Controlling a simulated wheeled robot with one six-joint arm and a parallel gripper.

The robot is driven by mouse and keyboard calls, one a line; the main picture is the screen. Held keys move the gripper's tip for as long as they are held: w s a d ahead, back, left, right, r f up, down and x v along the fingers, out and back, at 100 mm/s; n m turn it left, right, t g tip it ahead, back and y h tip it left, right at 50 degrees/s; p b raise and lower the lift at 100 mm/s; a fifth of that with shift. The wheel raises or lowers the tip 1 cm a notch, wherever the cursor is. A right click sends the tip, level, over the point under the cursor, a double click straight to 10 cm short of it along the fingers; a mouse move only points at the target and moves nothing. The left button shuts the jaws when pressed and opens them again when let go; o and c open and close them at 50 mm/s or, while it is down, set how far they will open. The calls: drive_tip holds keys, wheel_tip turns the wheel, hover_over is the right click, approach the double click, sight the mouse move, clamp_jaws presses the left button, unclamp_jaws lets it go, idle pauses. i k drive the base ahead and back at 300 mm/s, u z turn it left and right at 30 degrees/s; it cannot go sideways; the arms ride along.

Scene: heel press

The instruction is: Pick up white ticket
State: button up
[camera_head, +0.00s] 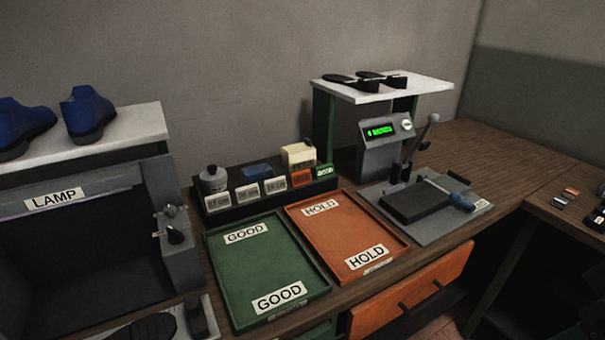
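A black organizer (212,222) stands on the bench behind two trays. Along its front are three small white cards with dark print: a left one (217,203), a middle one (247,194) and a right one (275,185). An orange card (301,178) and a green card (325,170) continue the row to the right. A cream block (298,155) sits behind them. The print is too small to read, so I cannot tell whether the white cards are tickets or labels. My gripper is not in view.
A green GOOD tray (262,268) and an orange HOLD tray (343,234) lie empty before the organizer. A grey LAMP box (180,238) stands left, with blue shoes (88,116) above. A lever press (380,150) stands right. An orange drawer (412,290) protrudes below.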

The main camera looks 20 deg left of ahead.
sight(272, 187)
drive_tip(key=u, duration=0.25)
drive_tip(key=i, duration=0.65)
drive_tip(key=u, duration=1)
drive_tip(key=i, duration=0.4)
drive_tip(key=u, duration=0.4)
